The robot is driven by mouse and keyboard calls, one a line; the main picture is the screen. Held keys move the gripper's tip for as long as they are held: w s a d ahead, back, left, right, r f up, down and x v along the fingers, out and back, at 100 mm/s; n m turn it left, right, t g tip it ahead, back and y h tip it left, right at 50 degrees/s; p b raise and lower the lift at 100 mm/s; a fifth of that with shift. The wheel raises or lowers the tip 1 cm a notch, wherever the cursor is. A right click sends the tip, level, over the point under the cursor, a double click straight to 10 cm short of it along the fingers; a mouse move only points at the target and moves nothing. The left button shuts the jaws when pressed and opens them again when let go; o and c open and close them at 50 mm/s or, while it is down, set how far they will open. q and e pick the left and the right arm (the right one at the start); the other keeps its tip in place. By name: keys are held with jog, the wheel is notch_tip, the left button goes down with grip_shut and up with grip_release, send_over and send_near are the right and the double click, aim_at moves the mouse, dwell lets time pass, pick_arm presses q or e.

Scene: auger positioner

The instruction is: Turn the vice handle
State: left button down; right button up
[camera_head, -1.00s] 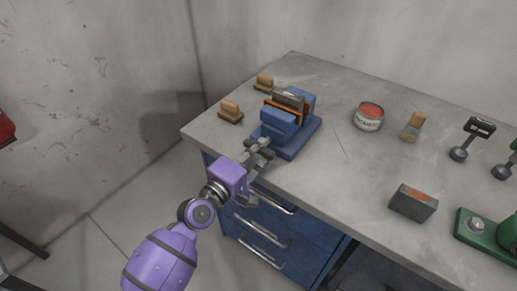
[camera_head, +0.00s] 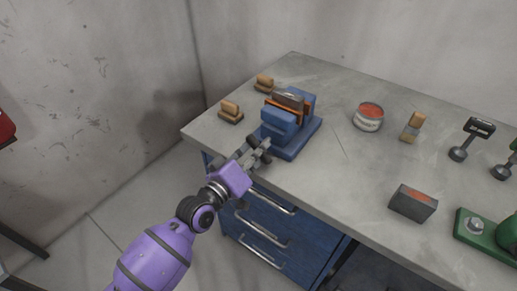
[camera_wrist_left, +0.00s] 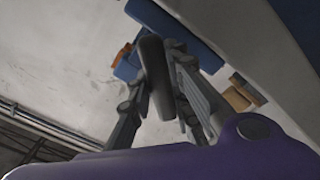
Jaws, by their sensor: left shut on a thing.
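The blue vice (camera_head: 280,122) stands on the workbench near its left front edge, with a dark block and orange-brown pieces between its jaws. Its blue body also shows at the top of the left wrist view (camera_wrist_left: 172,28). The vice handle (camera_wrist_left: 156,78) is a dark bar between the fingers of my left gripper (camera_wrist_left: 160,95). In the head view my left gripper (camera_head: 256,150) is at the front of the vice, shut on the handle and hiding much of it. My right gripper is not in view.
Two wooden brushes (camera_head: 231,112) (camera_head: 265,83) lie left of and behind the vice. A tin (camera_head: 368,116), another brush (camera_head: 411,127) and a dark box (camera_head: 413,202) stand to the right. Blue drawers with metal handles (camera_head: 262,232) are below the bench's front edge.

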pick_arm(q)
jog(key=m+p, duration=0.1)
jog(key=m, duration=0.4)
jog(key=shift+m, duration=0.3)
dwell(0.4)
jog(key=c, duration=1.6)
grip_release()
jog(key=v, duration=1.2)
jog(key=shift+f, duration=0.1)
